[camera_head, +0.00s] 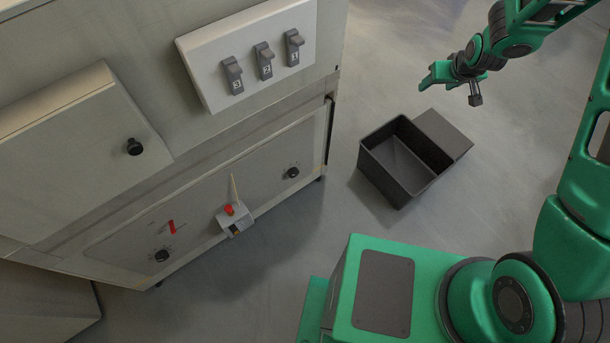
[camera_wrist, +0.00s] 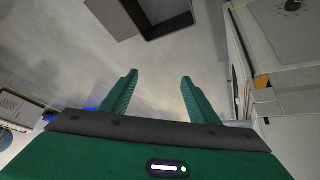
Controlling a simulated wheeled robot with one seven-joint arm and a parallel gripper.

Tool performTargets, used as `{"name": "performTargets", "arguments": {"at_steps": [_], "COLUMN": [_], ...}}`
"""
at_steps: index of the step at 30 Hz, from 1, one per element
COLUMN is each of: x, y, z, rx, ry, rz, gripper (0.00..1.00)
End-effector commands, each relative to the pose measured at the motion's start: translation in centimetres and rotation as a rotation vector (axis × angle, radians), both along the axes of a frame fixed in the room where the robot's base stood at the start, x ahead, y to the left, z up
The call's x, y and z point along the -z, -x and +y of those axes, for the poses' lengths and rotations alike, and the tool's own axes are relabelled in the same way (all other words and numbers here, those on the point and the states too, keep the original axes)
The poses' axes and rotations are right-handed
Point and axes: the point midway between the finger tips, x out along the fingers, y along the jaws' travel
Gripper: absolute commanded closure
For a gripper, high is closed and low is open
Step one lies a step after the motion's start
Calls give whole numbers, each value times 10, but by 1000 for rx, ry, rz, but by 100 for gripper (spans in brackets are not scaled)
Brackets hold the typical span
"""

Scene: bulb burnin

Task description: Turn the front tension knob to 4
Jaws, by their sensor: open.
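Two small black dial knobs sit on the lower grey panel of the machine: a right one (camera_head: 292,173) and a left one (camera_head: 162,256). Faint markings surround them, too small to read, so I cannot tell which is the front tension knob or where either points. A dark dial (camera_wrist: 292,5) shows at the top right edge of the wrist view. My gripper (camera_head: 450,92) is open and empty, in the air to the right of the machine, well apart from both knobs. Its two green fingers (camera_wrist: 159,80) are spread in the wrist view.
A black open bin (camera_head: 392,150) stands on the floor below my gripper. A small box with a red button (camera_head: 235,217) juts from the panel between the knobs. Three switches (camera_head: 264,60) sit above. A black knob (camera_head: 134,147) is on the cover. Floor around the bin is clear.

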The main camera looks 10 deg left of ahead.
Motion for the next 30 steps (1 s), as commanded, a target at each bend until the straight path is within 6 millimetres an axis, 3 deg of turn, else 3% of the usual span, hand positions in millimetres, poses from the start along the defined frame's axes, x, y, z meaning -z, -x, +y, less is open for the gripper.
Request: {"name": "performTargets", "arguments": {"at_steps": [1,7,14,21,25,30], "x": [21,91,174,261,305,358], "y": [-6,-25,-13,35,71,128], "z": [22,105,195,271,300,322], "rx": [-40,-181,-325,-450,-505,-563], "ry": [-5,-45,-111,-197,-248,-314], "rz": [-13,-109,-211,-309,-360,-421], "gripper": [45,45,45,45,45,45]}}
